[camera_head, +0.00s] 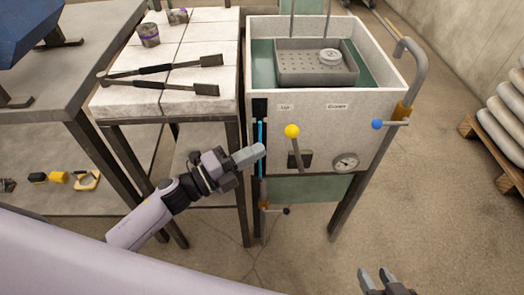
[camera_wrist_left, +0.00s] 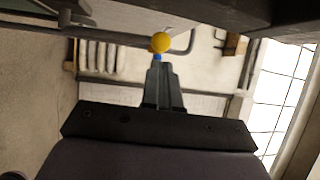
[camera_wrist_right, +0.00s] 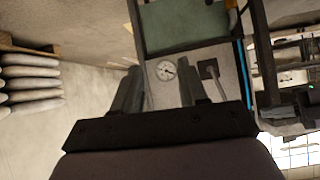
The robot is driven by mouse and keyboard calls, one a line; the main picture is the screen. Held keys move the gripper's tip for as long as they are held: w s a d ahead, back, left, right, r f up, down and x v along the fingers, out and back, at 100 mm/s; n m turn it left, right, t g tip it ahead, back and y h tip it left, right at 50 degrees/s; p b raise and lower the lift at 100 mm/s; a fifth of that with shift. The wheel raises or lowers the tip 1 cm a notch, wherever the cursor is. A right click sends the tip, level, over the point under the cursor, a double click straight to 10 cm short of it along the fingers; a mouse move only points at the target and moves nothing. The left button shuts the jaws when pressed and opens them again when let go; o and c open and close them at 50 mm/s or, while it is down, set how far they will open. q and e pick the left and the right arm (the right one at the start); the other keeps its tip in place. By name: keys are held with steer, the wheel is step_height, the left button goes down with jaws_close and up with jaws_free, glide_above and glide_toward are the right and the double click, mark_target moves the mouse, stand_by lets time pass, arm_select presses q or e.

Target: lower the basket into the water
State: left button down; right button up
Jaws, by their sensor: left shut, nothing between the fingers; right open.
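The perforated grey basket (camera_head: 310,68) hangs in the white tank (camera_head: 375,105) in the head view, with a round pale part (camera_head: 329,57) in it. Green water (camera_head: 263,65) shows around it; I cannot tell how deep the basket sits. My right gripper (camera_head: 376,277) is open and empty, low in front of the tank.
A blue-knobbed valve handle (camera_head: 378,124) and a pipe (camera_head: 412,65) are at the tank's right. A round gauge (camera_head: 345,163) is on its front.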

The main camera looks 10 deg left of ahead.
arm_select(q)
steer(key=v, duration=0.8)
arm_select(e)
steer(key=shift+w+d+f, duration=0.1)
steer(key=shift+w+f, duration=0.05)
steer(key=shift+w, duration=0.15)
